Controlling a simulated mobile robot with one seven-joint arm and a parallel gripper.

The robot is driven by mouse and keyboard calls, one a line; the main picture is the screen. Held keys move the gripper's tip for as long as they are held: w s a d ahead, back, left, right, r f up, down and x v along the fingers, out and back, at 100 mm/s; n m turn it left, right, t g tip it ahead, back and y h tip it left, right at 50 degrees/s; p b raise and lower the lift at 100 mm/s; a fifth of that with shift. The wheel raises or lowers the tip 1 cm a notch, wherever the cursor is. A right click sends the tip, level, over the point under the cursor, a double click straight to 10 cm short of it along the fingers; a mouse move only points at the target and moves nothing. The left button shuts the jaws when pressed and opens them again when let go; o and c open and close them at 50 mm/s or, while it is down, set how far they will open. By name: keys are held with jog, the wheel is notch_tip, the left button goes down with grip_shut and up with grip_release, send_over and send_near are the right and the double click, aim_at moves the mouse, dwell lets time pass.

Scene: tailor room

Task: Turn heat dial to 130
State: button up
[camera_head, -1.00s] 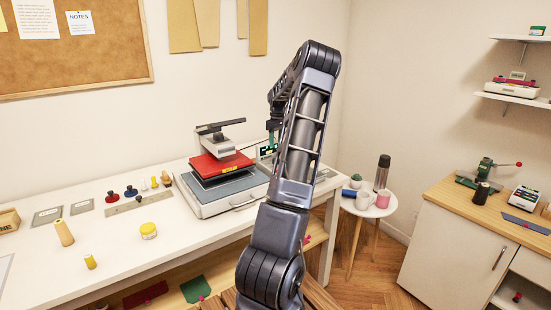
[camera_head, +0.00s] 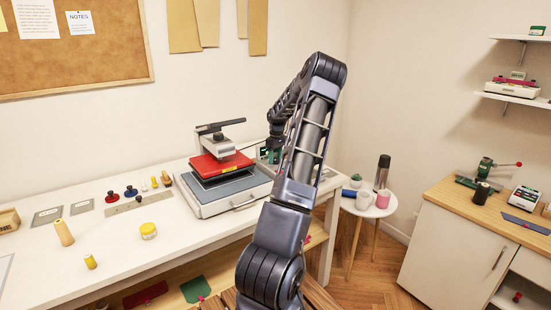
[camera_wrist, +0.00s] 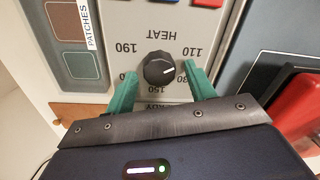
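The heat dial (camera_wrist: 159,70) is a round black knob on a light control panel (camera_wrist: 150,15) marked HEAT in the wrist view. Its white pointer line points right, roughly between the 110 mark and a partly hidden mark ending in 30. My gripper (camera_wrist: 160,80) has green fingers, one left and one right of the knob, with gaps to it visible. It is open, and I cannot tell the depth of the fingers against the knob. In the head view my gripper (camera_head: 272,150) is beside the heat press, and my arm hides most of the panel.
A red and grey heat press (camera_head: 222,165) stands left of my gripper on the white table (camera_head: 120,250). A patches board (camera_wrist: 68,40) adjoins the panel. A stool (camera_head: 368,206) with mugs and a flask stands right. Stamps and spools lie along the table's left.

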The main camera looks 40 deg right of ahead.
jog(key=c, duration=0.9)
jog(key=shift+o, duration=0.2)
jog(key=shift+m, duration=0.3)
jog(key=m, duration=0.5)
jog(key=shift+d+m, duration=0.1)
jog(key=shift+m, duration=0.2)
jog(key=shift+s+d+m+t, duration=0.1)
jog(key=shift+m+t, duration=0.05)
jog(key=shift+m, duration=1.1)
jog(key=shift+s+m+t, duration=0.1)
jog(key=shift+m+t, duration=0.05)
jog(key=shift+m, duration=1.1)
jog(key=o, duration=1)
